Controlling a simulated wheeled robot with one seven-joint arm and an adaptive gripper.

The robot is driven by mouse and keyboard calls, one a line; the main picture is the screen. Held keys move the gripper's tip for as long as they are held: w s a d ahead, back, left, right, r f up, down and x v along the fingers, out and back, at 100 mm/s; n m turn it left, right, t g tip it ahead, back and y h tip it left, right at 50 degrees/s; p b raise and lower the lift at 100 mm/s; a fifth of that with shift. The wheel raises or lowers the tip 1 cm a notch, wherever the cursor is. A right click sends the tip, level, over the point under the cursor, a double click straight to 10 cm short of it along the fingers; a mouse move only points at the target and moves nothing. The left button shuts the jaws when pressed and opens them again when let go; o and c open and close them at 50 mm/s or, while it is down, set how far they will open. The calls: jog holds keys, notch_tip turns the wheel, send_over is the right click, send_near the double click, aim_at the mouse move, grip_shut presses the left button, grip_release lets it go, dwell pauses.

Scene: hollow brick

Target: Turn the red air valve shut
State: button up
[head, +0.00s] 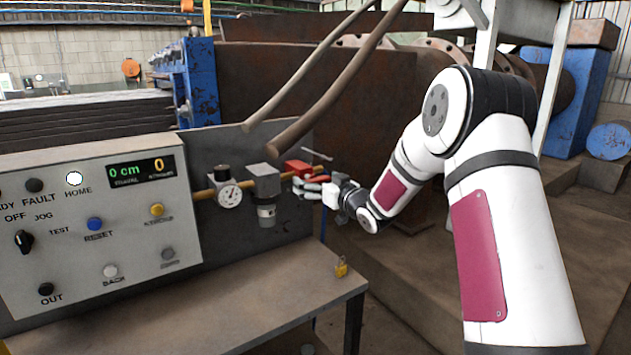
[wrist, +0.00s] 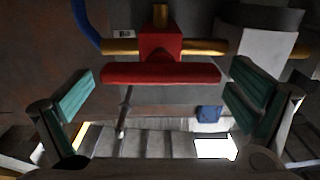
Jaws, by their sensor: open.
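The red air valve (head: 298,167) sits on the brass pipe at the right end of the back panel. In the wrist view its red body (wrist: 160,43) carries a long red handle bar (wrist: 160,73), which lies along the line of the brass pipe (wrist: 205,47). My gripper (head: 314,187) is close to the valve in the head view, on its right. In the wrist view my gripper (wrist: 162,76) is open, one green-padded finger near each end of the handle. I see no clear contact. The fingers partly hide the valve in the head view.
A round gauge (head: 229,195) and a grey filter unit (head: 265,190) sit on the pipe left of the valve. A control panel (head: 95,225) stands further left. A yellow padlock (head: 341,266) is at the bench's (head: 270,305) right edge. A blue hose (wrist: 83,24) runs near the valve.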

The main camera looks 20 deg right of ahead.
jog(key=shift+w, duration=0.3)
jog(key=shift+a, duration=0.1)
jog(key=c, duration=1.1)
